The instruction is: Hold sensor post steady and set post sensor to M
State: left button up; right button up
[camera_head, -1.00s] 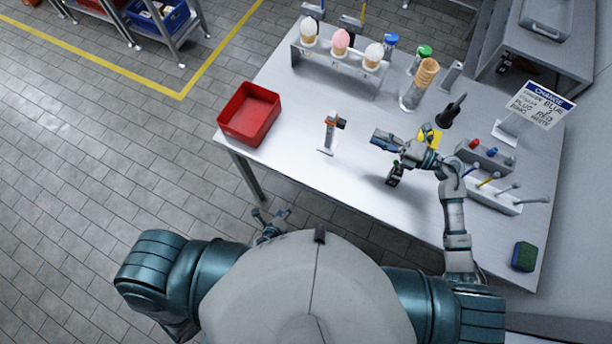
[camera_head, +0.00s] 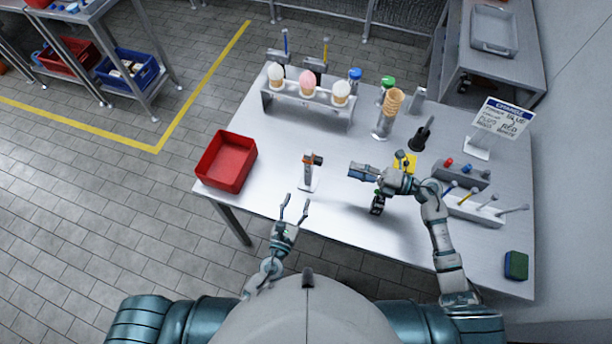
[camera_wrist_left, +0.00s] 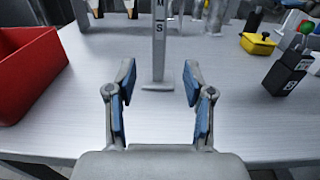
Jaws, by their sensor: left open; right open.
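The sensor post (camera_head: 309,172) stands upright on the table, with an orange and dark sensor head (camera_head: 313,159) at its top. In the left wrist view the post (camera_wrist_left: 158,45) rises between and beyond my fingers, with the letters M and S on it; its top is cut off. My left gripper (camera_head: 294,209) is open and empty at the table's front edge, short of the post. It also shows open in the left wrist view (camera_wrist_left: 157,85). My right gripper (camera_head: 364,171) is open over the table, to the right of the post and apart from it.
A red bin (camera_head: 226,162) is left of the post. A rack with ice cream cones (camera_head: 307,98) stands behind. A small black device (camera_head: 377,203) is below my right gripper, and a yellow item (camera_head: 404,163) is beside it. A sign (camera_head: 503,119) stands at right.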

aim_at(308, 175)
pick_arm(q)
jog(key=x, duration=1.2)
jog(key=shift+s, duration=0.1)
jog(key=shift+c, duration=0.2)
